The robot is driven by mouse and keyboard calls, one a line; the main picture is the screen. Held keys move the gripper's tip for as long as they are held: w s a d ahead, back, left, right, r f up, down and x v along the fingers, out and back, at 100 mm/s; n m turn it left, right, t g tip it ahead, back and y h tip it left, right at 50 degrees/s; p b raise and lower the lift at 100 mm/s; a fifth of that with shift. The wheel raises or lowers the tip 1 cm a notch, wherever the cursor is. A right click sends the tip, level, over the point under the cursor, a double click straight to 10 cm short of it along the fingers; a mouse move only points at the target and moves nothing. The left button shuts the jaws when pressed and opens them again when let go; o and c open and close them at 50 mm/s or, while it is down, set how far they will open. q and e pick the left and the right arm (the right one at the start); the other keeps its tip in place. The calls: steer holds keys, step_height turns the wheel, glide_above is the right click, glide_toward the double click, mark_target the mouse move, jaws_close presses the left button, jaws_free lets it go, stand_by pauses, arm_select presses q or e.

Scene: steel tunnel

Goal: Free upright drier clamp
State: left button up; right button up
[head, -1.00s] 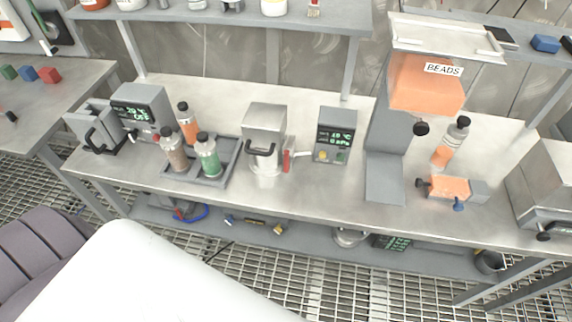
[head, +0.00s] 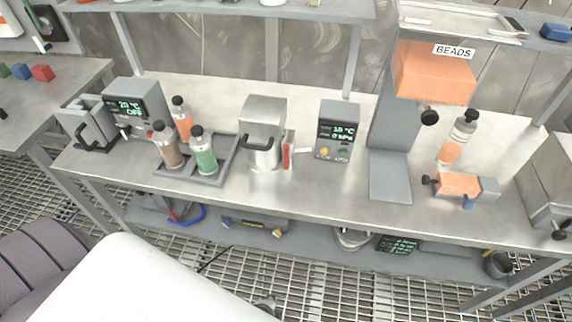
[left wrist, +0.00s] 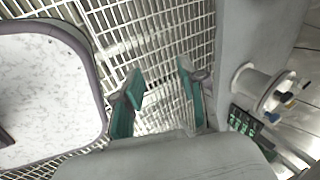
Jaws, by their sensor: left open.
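I cannot tell whether the two touch. My left gripper (left wrist: 161,72) is open and empty in the left wrist view, with teal fingers over the floor grating, below bench level. My right gripper is not in view.
A bead hopper (head: 433,74) stands left of the cylinder, and a grey box (head: 550,180) stands to its right. A display unit (head: 337,132), a steel pot (head: 263,130) and a bottle tray (head: 222,168) fill the bench leftwards. A low shelf (head: 300,242) runs underneath.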

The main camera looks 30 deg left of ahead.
arm_select(q)
steer(key=w+d+r+m+t+y+b, duration=0.1)
steer(key=w+r+m+t+b, duration=0.3)
steer(key=w+r, duration=0.5)
steer(key=m+t+y+b, duration=0.4)
steer(key=m+t+y, duration=0.3)
steer(key=m, duration=0.5)
glide_toward(286, 157)
steer(key=p+x, duration=0.1)
steer(key=x, duration=1)
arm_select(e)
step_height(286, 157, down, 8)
arm_select(q)
steer(key=shift+s, duration=0.1)
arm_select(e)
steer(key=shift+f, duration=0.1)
arm_select(q)
jaws_close()
